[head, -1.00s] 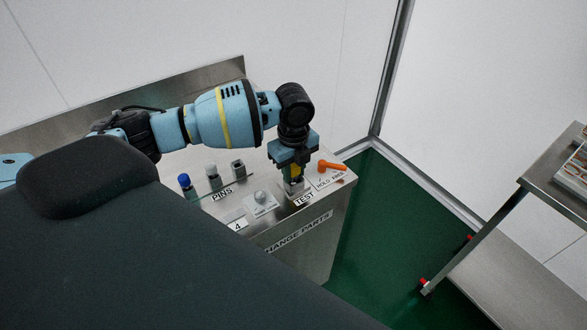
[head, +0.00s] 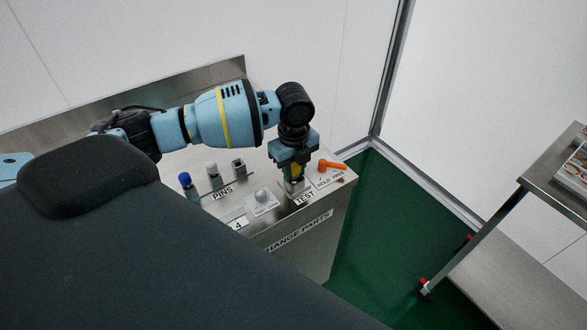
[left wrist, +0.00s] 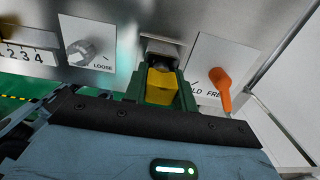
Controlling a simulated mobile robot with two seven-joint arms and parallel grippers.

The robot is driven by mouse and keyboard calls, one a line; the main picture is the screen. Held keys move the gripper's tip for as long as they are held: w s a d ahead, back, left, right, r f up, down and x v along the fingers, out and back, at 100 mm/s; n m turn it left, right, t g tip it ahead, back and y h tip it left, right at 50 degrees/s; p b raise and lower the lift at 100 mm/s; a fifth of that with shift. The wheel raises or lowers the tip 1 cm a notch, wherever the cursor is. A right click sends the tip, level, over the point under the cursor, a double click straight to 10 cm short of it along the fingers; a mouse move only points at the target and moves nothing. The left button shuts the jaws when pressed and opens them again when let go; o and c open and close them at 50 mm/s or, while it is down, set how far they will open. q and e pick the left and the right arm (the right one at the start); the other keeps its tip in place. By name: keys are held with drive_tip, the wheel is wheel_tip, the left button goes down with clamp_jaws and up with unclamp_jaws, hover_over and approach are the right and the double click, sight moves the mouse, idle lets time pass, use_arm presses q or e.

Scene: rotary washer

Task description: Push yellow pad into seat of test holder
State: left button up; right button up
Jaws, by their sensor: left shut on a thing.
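The yellow pad (left wrist: 161,84) sits between the green fingers of my left gripper (left wrist: 158,94), which is shut on it. In the head view my left gripper (head: 293,170) points down over the test holder (head: 296,186), above the TEST label. In the left wrist view the holder is a metal block (left wrist: 163,48) right at the far end of the pad. The pad's tip is at the holder's opening; I cannot tell how deep it is. My right gripper is not in view.
An orange lever (head: 331,165) stands close to the right of the gripper. A grey knob (head: 261,197) is to the left, with several pin holders, one blue-topped (head: 185,180), farther left. A metal backsplash (head: 215,75) rises behind. A steel table (head: 540,160) stands apart at right.

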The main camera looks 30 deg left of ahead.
use_arm(q)
drive_tip(key=shift+s+d+f, duration=0.1)
drive_tip(key=shift+s+f, duration=0.15)
drive_tip(key=shift+f, duration=0.35)
drive_tip(key=shift+s+d+f, duration=0.1)
drive_tip(key=shift+s+f, duration=0.1)
drive_tip(key=shift+f, duration=0.4)
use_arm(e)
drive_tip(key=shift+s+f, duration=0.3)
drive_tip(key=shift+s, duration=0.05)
use_arm(q)
drive_tip(key=o, duration=1.1)
drive_tip(key=shift+w+f, duration=0.15)
drive_tip(key=shift+w, duration=0.1)
drive_tip(key=shift+c, duration=0.2)
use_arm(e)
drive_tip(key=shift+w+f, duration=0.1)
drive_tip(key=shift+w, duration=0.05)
use_arm(q)
drive_tip(key=shift+s, duration=0.1)
drive_tip(key=shift+a+r, duration=0.1)
drive_tip(key=shift+r, duration=0.1)
drive_tip(key=r, duration=0.6)
drive_tip(key=w+r, duration=0.1)
drive_tip(key=r, duration=0.3)
drive_tip(key=shift+r, duration=0.1)
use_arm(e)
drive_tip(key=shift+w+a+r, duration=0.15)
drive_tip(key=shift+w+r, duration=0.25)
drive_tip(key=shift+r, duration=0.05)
